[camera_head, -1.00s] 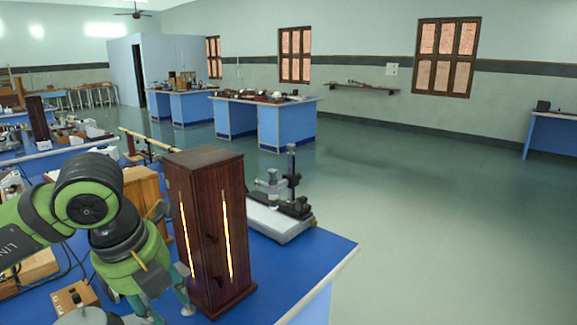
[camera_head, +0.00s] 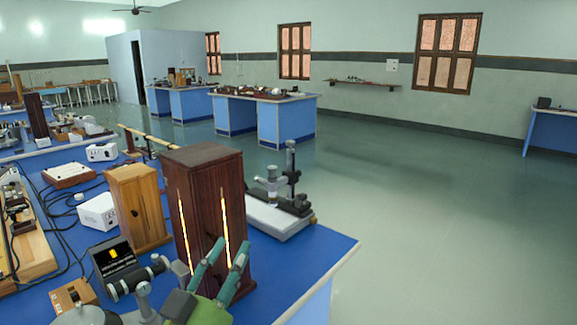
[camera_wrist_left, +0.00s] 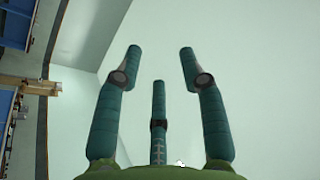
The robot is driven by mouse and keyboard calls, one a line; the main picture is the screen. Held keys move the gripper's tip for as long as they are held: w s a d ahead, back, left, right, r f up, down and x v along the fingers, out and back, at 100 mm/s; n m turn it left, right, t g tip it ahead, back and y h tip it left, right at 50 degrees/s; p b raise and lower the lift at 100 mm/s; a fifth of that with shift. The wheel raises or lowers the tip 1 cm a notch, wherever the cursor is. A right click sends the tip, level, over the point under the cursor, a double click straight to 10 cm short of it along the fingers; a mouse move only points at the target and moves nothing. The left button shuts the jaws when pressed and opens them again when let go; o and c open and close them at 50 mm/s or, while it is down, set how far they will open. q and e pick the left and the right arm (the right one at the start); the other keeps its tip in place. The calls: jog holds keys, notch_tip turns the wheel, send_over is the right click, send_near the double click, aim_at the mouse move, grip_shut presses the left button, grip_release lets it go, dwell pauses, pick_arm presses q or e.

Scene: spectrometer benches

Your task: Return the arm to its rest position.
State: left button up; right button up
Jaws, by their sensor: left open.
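My left gripper (camera_head: 226,252) is at the bottom of the head view, its teal fingers pointing up. They overlap the lower front of a tall dark wooden cabinet with two glowing slits (camera_head: 205,190); I cannot tell how near they are to it. In the left wrist view the left gripper (camera_wrist_left: 160,58) has its fingers spread, with nothing between them and a pale wall behind. My right gripper is not in view.
Open floor (camera_head: 430,220) lies to the right.

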pick_arm(q)
jog(key=s+a+f+n+g+y, duration=0.2)
jog(key=a+f+g+y, duration=0.1)
jog(key=f, duration=0.5)
jog(key=s+a+f+n+g+y, duration=0.2)
jog(key=a+f+g, duration=0.1)
jog(key=f, duration=0.5)
jog(key=s+a+f+n+g+y, duration=0.2)
jog(key=a+f+g+y, duration=0.1)
jog(key=f, duration=0.5)
jog(key=s+a+f+g, duration=0.1)
jog(key=s+f+g, duration=0.4)
jog(key=s, duration=0.4)
jog(key=s+f+g, duration=0.4)
jog(key=s+f, duration=0.4)
jog(key=s, duration=0.1)
notch_tip(320, 180, down, 21)
jog(key=s, duration=0.1)
jog(key=s+a+f+g, duration=0.2)
jog(key=s+a+f, duration=0.1)
jog(key=s+f, duration=1.2)
jog(key=shift+s+a+f, duration=0.15)
jog(key=shift+s+f, duration=0.25)
jog(key=shift+s, duration=0.4)
